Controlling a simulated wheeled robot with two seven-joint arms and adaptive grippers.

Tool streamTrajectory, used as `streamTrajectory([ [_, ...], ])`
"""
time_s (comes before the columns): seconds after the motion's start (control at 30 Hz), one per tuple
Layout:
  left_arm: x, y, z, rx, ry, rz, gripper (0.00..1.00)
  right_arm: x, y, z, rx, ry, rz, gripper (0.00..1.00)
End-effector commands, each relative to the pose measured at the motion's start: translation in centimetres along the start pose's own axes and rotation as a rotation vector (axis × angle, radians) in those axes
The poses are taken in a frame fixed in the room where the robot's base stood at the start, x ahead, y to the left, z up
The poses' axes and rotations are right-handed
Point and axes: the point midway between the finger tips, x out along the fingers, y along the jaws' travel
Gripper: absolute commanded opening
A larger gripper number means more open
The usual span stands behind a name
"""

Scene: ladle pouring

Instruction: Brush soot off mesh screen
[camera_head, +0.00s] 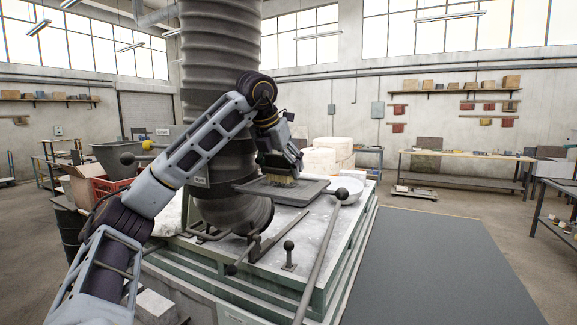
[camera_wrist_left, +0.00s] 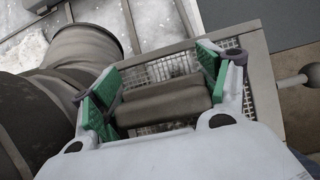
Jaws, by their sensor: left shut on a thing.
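The mesh screen (camera_head: 297,193) is a flat, dark grey framed panel above the metal worktop. Its wire mesh (camera_wrist_left: 172,68) shows in the left wrist view. The bristles seem to meet the surface. In the left wrist view, the brush's dark block (camera_wrist_left: 162,102) sits between the green finger pads. The gripper hides part of the mesh, and I cannot make out soot. My right gripper is not in view.
A large ribbed duct (camera_head: 222,75) stands close beside my left arm. A long rod with a ball end (camera_head: 341,194) slopes along the right of the worktop. Grey floor matting (camera_head: 435,265) at right is clear.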

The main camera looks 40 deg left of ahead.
Motion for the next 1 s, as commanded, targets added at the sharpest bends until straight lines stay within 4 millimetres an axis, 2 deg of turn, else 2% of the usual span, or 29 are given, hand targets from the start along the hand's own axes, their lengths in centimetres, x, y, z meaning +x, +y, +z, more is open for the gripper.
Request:
streamTrajectory([
  [0.03, 0.1, 1.0, 0.1, -0.023, 0.004, 0.002, 0.56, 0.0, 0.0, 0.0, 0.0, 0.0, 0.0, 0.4],
  [0.6, -0.4, 1.0, -1.6, -0.023, 0.005, 0.003, 0.56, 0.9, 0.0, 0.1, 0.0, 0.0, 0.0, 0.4],
  [1.0, -0.4, 0.8, -1.6, -0.022, 0.006, 0.003, 0.56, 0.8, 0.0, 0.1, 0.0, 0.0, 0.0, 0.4],
])
